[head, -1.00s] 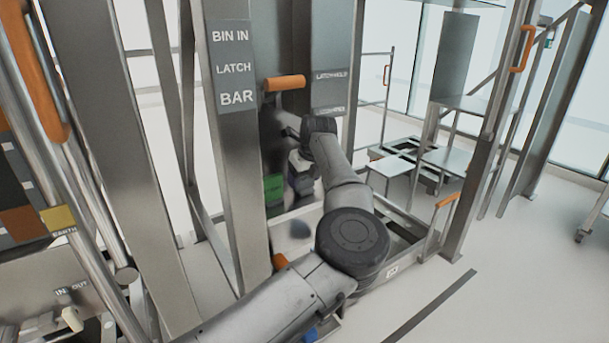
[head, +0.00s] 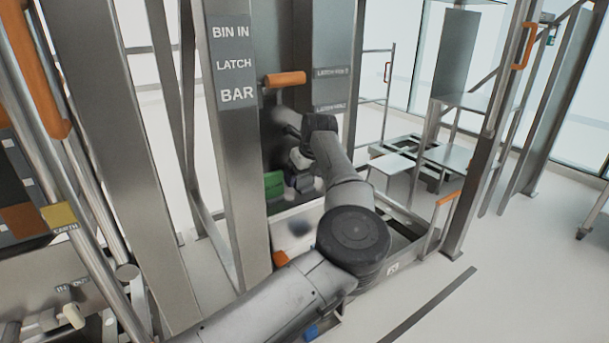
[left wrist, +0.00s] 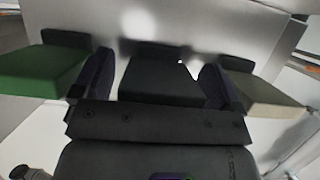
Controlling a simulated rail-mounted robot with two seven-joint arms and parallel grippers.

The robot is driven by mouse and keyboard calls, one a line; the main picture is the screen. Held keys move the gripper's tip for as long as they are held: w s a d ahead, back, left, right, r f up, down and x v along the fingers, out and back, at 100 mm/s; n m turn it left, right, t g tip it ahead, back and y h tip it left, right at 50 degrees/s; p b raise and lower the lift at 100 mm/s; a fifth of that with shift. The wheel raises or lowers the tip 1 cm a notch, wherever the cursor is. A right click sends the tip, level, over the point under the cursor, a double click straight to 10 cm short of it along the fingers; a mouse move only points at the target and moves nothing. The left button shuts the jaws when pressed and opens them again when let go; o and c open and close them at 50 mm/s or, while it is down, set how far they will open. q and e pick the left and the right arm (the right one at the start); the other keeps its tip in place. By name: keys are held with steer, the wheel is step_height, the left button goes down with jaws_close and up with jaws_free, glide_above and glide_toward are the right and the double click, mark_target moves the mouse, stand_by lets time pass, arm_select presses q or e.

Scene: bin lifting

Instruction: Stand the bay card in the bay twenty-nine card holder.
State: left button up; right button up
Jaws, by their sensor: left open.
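My left gripper (left wrist: 157,82) is open in the left wrist view, with one dark finger on each side of a dark grey block (left wrist: 160,75). I cannot tell whether the fingers touch it. A green block (left wrist: 40,70) lies to its left and a beige block (left wrist: 258,92) to its right. In the head view the left gripper (head: 303,181) is small and partly hidden by my arm, beside the green block (head: 273,186) low in the frame. I cannot pick out the bay card or read a bay twenty-nine label on any holder. My right gripper is not in view.
A metal upright labelled "BIN IN LATCH BAR" (head: 236,160) stands left of my left arm. An orange handle (head: 285,79) sticks out above the gripper. A pale tray (head: 297,225) lies below. The floor (head: 500,270) at right is mostly clear.

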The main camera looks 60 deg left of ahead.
mark_target(308, 189)
arm_select(q)
steer(key=shift+f+b, duration=0.15)
steer(key=shift+b, duration=0.35)
steer(key=p+v, duration=0.4)
steer(key=v, duration=0.1)
steer(key=shift+s, duration=0.1)
steer(key=p+v, duration=0.3)
steer(key=v, duration=0.4)
steer(key=shift+d+p, duration=0.15)
steer(key=shift+p, duration=0.2)
steer(key=shift+o, duration=0.4)
steer(key=shift+p+v, duration=0.3)
steer(key=shift+v, duration=0.65)
steer(key=shift+d, duration=0.1)
